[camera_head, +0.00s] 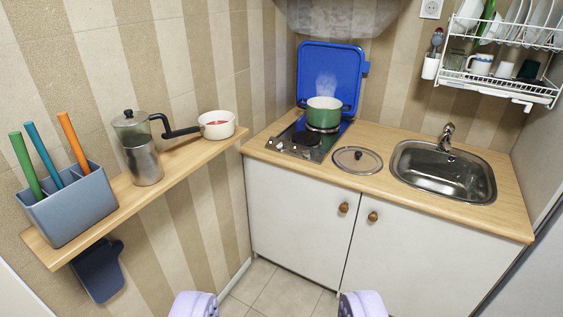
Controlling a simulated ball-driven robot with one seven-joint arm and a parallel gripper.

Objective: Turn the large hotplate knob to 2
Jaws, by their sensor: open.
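The hob (302,140) is set in the left end of the wooden counter, with its blue lid (329,72) standing open against the wall. A green pot (324,113) stands on the rear of the hob and seems to steam. The knobs (283,145) are small spots along the hob's left front; I cannot tell the large hotplate knob from the other, nor read its setting. A plate in front of the pot is bare. My gripper (277,305) is open and empty at the bottom of the picture, well short of the counter.
A glass lid (357,160) lies between hob and sink (443,171). A wall shelf (128,198) at left holds a moka pot (141,150), a white saucepan (217,125) and a blue-grey box (68,203). A dish rack (499,84) hangs upper right. The floor before the cabinet is clear.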

